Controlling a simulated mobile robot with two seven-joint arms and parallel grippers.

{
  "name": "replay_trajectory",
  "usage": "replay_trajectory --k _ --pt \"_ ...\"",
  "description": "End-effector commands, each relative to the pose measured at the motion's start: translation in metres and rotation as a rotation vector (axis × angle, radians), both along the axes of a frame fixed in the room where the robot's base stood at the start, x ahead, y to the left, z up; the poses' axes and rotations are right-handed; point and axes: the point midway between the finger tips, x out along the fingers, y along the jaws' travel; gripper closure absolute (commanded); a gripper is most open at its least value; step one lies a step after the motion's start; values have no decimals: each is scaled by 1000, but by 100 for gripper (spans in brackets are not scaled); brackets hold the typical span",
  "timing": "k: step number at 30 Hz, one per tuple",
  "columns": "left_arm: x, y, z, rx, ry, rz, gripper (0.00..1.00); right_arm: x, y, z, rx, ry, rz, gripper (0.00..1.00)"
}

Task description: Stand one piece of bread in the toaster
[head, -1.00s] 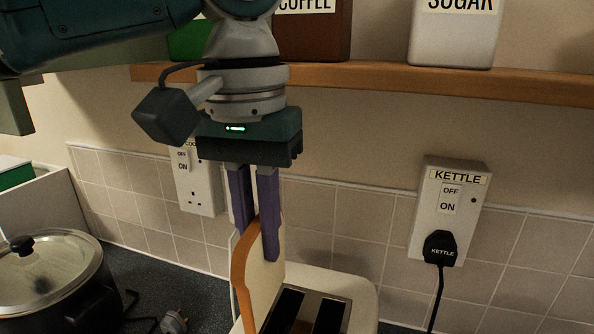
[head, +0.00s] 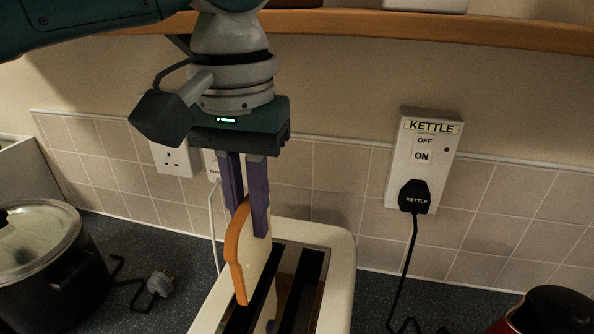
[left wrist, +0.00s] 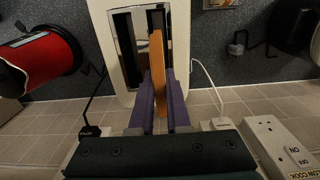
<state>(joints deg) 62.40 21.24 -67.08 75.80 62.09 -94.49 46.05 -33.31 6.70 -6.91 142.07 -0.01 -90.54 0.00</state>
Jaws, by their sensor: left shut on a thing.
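My left gripper (head: 247,211) points down with its purple fingers shut on a slice of bread (head: 250,256). The bread is upright, with an orange-brown crust and a pale face. The cream toaster (head: 340,268) stands below it, with two long dark slots in its top. In the head view the bread's lower part overlaps the left slot; I cannot tell whether its edge is inside. In the left wrist view the bread (left wrist: 157,75) shows edge-on between the fingers, over the slot on the right of the toaster (left wrist: 178,20). My right gripper is not in view.
A pot with a glass lid (head: 40,240) stands left of the toaster, with a loose plug (head: 160,283) between them. A kettle socket (head: 420,165) with a black plug is on the tiled wall behind. A red appliance (head: 540,312) is at the lower right. A shelf (head: 400,28) runs above.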

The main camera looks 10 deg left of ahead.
Motion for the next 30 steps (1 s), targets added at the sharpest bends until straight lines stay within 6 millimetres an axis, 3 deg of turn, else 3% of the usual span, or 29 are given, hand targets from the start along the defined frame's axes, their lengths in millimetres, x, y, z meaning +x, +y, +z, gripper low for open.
replay_trajectory --k 4,21,30 --pt "0 1 -14 1 -1 0 100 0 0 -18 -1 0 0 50" --pt "0 0 -60 0 2 2 100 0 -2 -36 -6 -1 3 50" --pt "0 0 -65 -1 0 1 100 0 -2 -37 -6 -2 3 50"
